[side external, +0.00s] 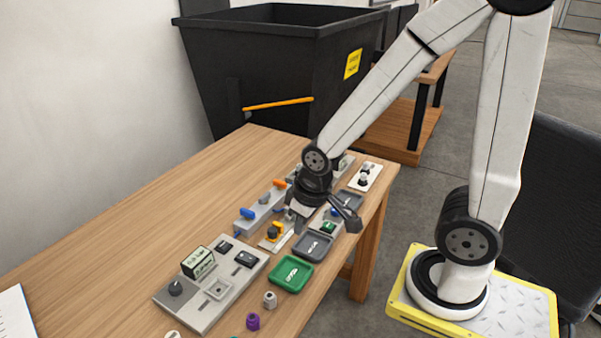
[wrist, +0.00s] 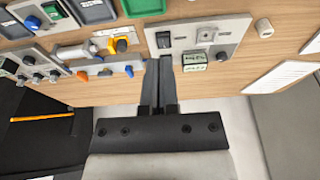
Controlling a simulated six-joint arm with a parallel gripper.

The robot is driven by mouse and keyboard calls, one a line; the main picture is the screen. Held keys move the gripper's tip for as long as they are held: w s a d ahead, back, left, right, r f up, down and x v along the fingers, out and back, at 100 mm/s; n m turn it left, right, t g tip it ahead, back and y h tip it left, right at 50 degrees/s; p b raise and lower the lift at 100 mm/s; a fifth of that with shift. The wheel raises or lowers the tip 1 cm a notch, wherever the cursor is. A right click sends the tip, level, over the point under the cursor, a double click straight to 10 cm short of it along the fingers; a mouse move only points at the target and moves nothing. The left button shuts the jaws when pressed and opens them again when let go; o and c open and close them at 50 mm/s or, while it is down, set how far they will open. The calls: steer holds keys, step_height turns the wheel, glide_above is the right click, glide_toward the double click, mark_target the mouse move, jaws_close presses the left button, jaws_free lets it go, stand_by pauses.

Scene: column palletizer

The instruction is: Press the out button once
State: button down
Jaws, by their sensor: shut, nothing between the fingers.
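I cannot make out which control is the out button, as the labels are too small to read. A grey control panel (side external: 190,308) lies on the table with a display box (side external: 198,262), a round knob (side external: 175,288), two black switches (side external: 224,246) (side external: 245,259) and a pale square piece (side external: 218,289). The panel (wrist: 236,28) also shows in the wrist view, with a black switch (wrist: 163,40) just beyond my fingertips. My gripper (wrist: 158,62) is shut and empty beside the panel's edge. In the side view, its fingers are partly hidden near the orange-knobbed plate.
A plate with an orange knob (side external: 273,231), a grey block with blue and orange handles (side external: 244,226), and green (side external: 291,274) and grey (side external: 313,246) trays stand close by. Small loose caps (side external: 253,321) lie in front. The table's left side is mostly clear.

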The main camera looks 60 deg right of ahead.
stand_by(0.3)
steer(key=m+t+y, duration=0.1)
steer(key=m+t, duration=0.6)
steer(key=m, duration=0.1)
glide_above(331, 226)
step_height(331, 226, down, 7)
steer(key=shift+f, duration=0.15)
steer(key=shift+f, duration=4.25)
